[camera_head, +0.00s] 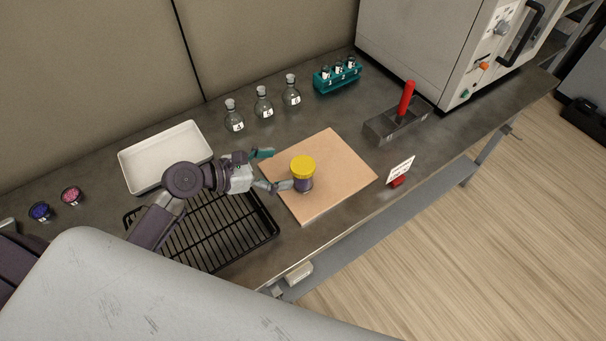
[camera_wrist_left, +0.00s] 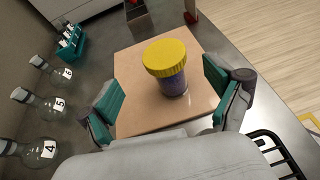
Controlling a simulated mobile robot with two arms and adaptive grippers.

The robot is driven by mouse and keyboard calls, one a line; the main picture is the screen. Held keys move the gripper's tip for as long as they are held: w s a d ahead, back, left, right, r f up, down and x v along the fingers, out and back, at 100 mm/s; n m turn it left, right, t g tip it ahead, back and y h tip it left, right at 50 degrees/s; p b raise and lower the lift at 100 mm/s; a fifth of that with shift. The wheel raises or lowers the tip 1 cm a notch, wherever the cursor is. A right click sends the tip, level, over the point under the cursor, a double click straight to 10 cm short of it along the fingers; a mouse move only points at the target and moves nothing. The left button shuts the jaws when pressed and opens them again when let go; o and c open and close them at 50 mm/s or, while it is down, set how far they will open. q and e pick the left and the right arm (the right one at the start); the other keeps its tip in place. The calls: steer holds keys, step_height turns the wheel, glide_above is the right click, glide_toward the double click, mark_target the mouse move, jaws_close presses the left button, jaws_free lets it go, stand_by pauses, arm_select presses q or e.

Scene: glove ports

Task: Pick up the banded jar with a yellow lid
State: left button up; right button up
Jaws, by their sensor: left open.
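The jar with a yellow lid (camera_head: 302,168) stands upright on a tan board (camera_head: 340,160). Its body below the lid looks purple-blue; I cannot make out a band clearly. In the left wrist view the jar (camera_wrist_left: 170,68) stands ahead of my left gripper, between the lines of its two fingers. My left gripper (camera_head: 268,171) is open and empty, with teal pads, at the left edge of the board. One finger reaches close to the jar in the head view; I cannot tell whether it touches. In the left wrist view the open fingers (camera_wrist_left: 162,98) flank the jar's near side. My right gripper is not in view.
A black wire rack (camera_head: 225,235) lies under my left arm, with a white tray (camera_head: 140,173) behind it. Several stoppered flasks (camera_head: 264,103), a teal vial rack (camera_head: 338,78) and a red-handled tool in a grey block (camera_head: 390,122) stand behind. A small sign (camera_head: 400,169) stands right.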

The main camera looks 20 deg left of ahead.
mark_target(294, 168)
arm_select(q)
steer(key=shift+w+d+f, duration=0.25)
steer(key=shift+w+d, duration=0.05)
steer(key=shift+w, duration=0.15)
steer(key=shift+w+d+f, duration=0.1)
steer(key=shift+w+f, duration=0.05)
steer(key=x, duration=0.4)
steer(key=shift+s+d+p, duration=0.25)
steer(key=shift+d+p, duration=0.1)
steer(key=shift+p, duration=0.05)
steer(key=shift+w+d+f, duration=0.3)
steer(key=shift+w+f, duration=0.05)
steer(key=shift+c, duration=0.9)
steer(key=c, duration=1.2)
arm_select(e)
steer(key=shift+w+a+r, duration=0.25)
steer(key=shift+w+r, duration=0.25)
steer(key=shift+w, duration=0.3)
arm_select(q)
steer(key=shift+r, duration=0.15)
